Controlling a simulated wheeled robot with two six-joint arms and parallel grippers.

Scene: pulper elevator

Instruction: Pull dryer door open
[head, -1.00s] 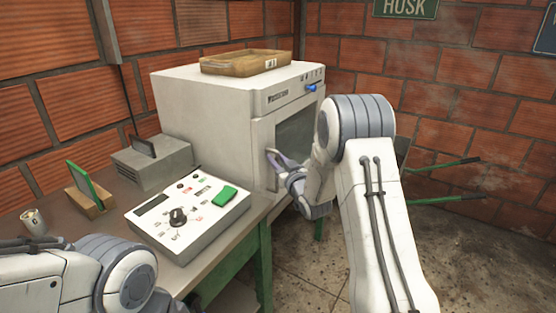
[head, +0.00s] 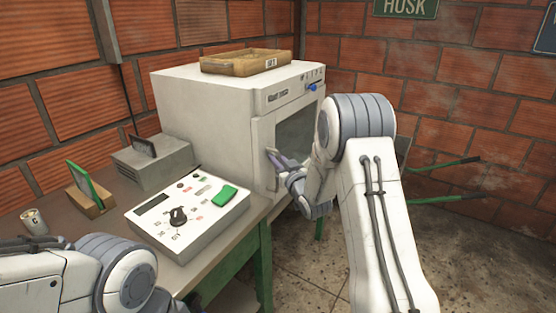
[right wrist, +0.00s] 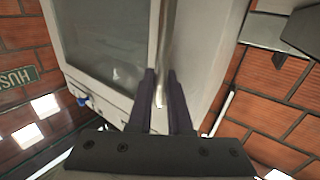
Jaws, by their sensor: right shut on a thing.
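The dryer (head: 210,110) is a cream box on the table with a dark window in its front door (head: 294,138). The door looks flush with the body. My right gripper (head: 275,158) is at the left edge of the door, where the handle is. In the right wrist view, the jaws (right wrist: 162,95) are shut on the upright metal handle (right wrist: 166,40), beside the dark window (right wrist: 110,40). My right arm hides the right part of the door. My left arm shows at the lower left, but its gripper is out of view.
A wooden tray (head: 245,62) sits on the dryer. A control panel (head: 188,212) with a knob and green switch, a grey box (head: 152,163) and a cup (head: 34,222) stand on the table. Green-handled bars (head: 445,198) stick out at right. Open floor (head: 300,270) lies in front.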

